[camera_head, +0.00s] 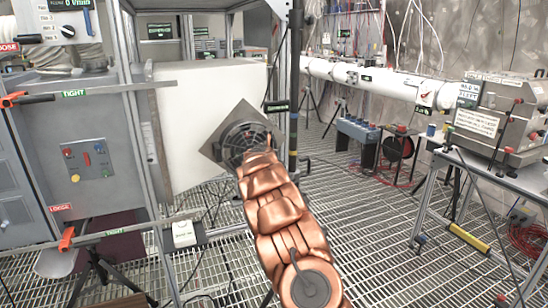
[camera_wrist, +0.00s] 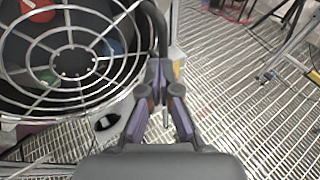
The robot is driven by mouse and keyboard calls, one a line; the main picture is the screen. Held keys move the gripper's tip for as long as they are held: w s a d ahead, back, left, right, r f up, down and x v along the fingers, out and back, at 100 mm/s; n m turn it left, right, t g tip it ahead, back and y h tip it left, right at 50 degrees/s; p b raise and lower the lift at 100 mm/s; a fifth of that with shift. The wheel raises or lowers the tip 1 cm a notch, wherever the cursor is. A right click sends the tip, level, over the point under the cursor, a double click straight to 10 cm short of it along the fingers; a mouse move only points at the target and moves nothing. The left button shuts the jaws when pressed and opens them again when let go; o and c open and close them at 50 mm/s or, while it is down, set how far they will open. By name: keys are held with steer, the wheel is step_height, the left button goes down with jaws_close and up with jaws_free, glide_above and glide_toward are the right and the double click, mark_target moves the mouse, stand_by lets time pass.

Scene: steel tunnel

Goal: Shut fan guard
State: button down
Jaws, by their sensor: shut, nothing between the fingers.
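The fan guard (camera_head: 243,142), a round grille, shows in front of a tilted grey square plate (camera_head: 216,148) on a large white box in the head view. In the wrist view the wire guard (camera_wrist: 74,62) fills the upper left, with concentric rings and spokes around a dark hub. Red, blue and green patches show through it. My gripper (camera_wrist: 163,78) is shut and empty beside the guard's right rim. A dark curved bar rises just beyond its fingertips; I cannot tell whether they touch. In the head view my copper arm hides the gripper and the guard's lower edge.
The white box (camera_head: 200,90) stands behind the plate. A dark vertical post (camera_head: 294,80) is close to the right of my arm. A grey cabinet (camera_head: 85,130) with levers stands at left. A metal bench (camera_head: 480,175) stands at right. Open grating floor (camera_head: 350,235) lies between.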

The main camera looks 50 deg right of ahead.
steer(key=b+v, duration=0.3)
steer(key=v, duration=0.8)
steer(key=shift+a+f+b, duration=0.2)
steer(key=shift+a+b, duration=0.15)
steer(key=shift+a, duration=0.05)
steer(key=shift+s+r, duration=0.1)
